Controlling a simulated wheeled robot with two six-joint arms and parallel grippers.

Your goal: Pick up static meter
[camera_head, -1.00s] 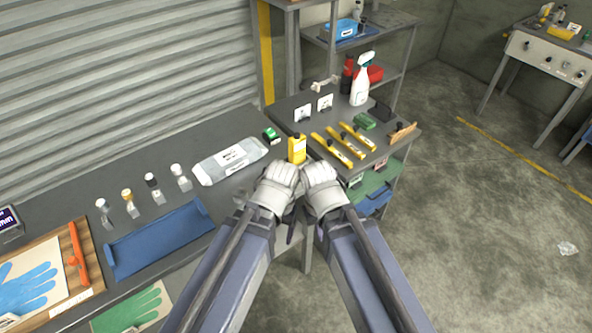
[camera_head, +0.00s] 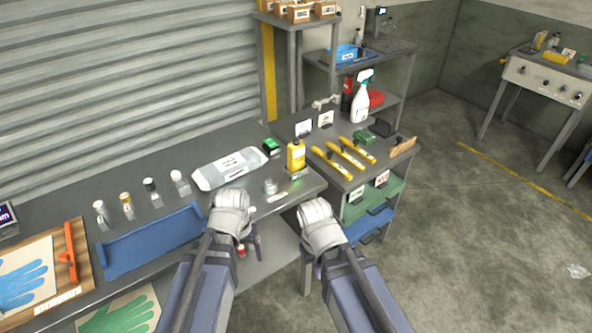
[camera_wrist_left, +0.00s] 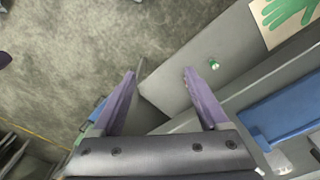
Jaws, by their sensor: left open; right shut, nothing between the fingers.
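An upright yellow handheld device (camera_head: 296,155), which looks like the static meter, stands near the right end of the grey bench (camera_head: 290,203). I cannot read its face. My left gripper (camera_head: 252,245) is at the bench's front edge, to the left of and nearer than the yellow device, apart from it. In the left wrist view its two purple fingers (camera_wrist_left: 160,75) are spread with nothing between them. My right gripper (camera_head: 316,262) is shut and empty, in front of the bench's right end; its wrist hides most of its fingers.
A clear packet (camera_head: 230,168), a green-topped box (camera_head: 271,147) and a small metal item (camera_head: 270,187) lie near the device. Yellow tools (camera_head: 350,152) and a white spray bottle (camera_head: 361,103) are on the side table. A blue tray (camera_head: 152,243) is left.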

